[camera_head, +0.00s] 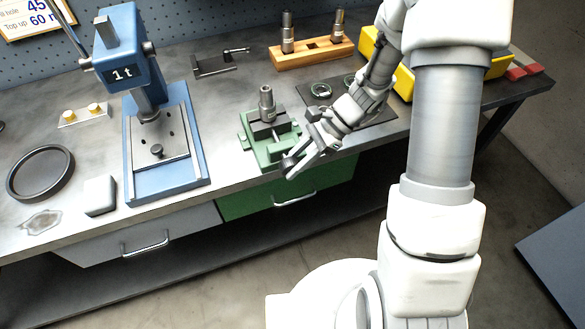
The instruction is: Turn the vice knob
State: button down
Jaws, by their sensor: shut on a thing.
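The green vice (252,150) stands near the front edge of the bench. A grey metal cylindrical part (266,100) stands upright in its jaws. The dark vice knob (289,162) is at the front right of the vice, towards the bench edge. My gripper (296,161) reaches in from the right and is shut on the knob. Its fingers hide part of the knob and of the vice's right side.
A blue press (128,50) reading "1t" stands left of the vice. A wooden block (300,57) with metal cylinders is behind. A yellow bin (490,68) stands at the back right, partly behind my arm. A dark round tray (40,174) lies at the left.

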jog(key=shift+f+g+y+b, duration=0.1)
jog(key=shift+g+y+b, duration=0.25)
jog(key=shift+y, duration=0.45)
jog(key=c, duration=0.9)
grip_release()
jog(key=p+v, duration=0.1)
jog(key=v, duration=1.6)
jog(key=shift+d+f, duration=0.1)
jog(key=shift+d, duration=0.3)
